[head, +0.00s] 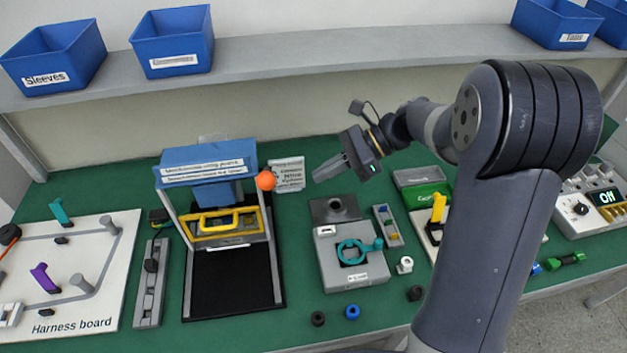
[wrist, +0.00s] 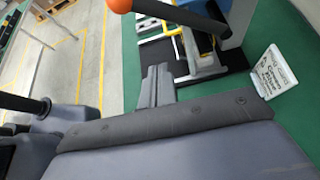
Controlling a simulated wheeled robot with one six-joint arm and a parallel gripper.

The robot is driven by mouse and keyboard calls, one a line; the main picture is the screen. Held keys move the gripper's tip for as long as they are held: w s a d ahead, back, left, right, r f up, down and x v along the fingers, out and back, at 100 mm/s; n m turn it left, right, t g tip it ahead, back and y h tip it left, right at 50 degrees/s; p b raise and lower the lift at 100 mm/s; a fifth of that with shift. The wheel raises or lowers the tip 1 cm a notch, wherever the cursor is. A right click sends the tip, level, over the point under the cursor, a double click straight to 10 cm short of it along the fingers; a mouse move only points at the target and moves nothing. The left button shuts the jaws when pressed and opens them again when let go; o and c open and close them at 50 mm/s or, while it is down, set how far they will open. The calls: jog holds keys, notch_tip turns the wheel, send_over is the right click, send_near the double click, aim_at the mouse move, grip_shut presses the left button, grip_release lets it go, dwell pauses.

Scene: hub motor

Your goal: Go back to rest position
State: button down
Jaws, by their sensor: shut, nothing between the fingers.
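My gripper (head: 332,169) is shut and empty in the head view. It is held above the green bench, between the blue-topped press and my arm's upper link. Its fingers point left and a little down. In the wrist view my gripper's fingers (wrist: 157,86) lie together, with nothing between them. Behind them are the yellow-handled press (wrist: 202,48) and a white printed card (wrist: 272,72). My arm bends across the right half of the head view and hides part of the bench there.
The press (head: 210,165) with an orange ball (head: 265,181) stands left of my gripper. A grey fixture with a teal ring (head: 352,252) sits below it. A harness board (head: 75,270) lies at left. A shelf (head: 290,68) with blue bins (head: 172,42) runs behind.

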dwell(0.3)
jog(key=s+a+f+p, duration=0.1)
jog(key=s+a+p, duration=0.2)
jog(key=a, duration=0.5)
jog(key=shift+s+a+p, duration=0.15)
jog(key=shift+a+p, duration=0.2)
jog(key=shift+p, duration=0.05)
jog(key=shift+f, duration=0.15)
